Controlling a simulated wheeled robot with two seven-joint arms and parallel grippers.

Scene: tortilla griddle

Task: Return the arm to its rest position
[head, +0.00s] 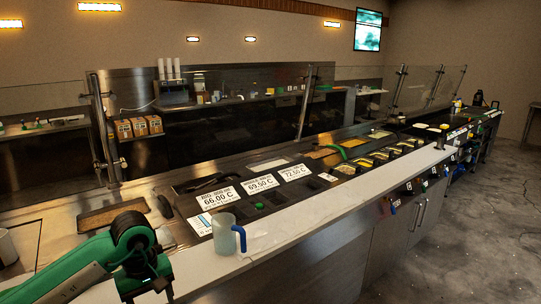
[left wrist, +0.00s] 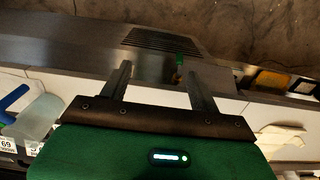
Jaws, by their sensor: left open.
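My left arm (head: 92,262) is green with black joints and comes in at the lower left of the head view, over the near end of the counter. In the left wrist view, my left gripper (left wrist: 157,72) has its two grey fingers spread apart with nothing held between them. Its fingers are not clearly seen in the head view. My right arm and gripper are not in view.
A clear pitcher (head: 229,236) with a blue handle stands on the white counter ledge (head: 290,227), right of my left arm; it also shows at the left of the left wrist view (left wrist: 37,118). Behind are temperature signs (head: 262,184) and a brown tray (head: 112,214). The floor at right is open.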

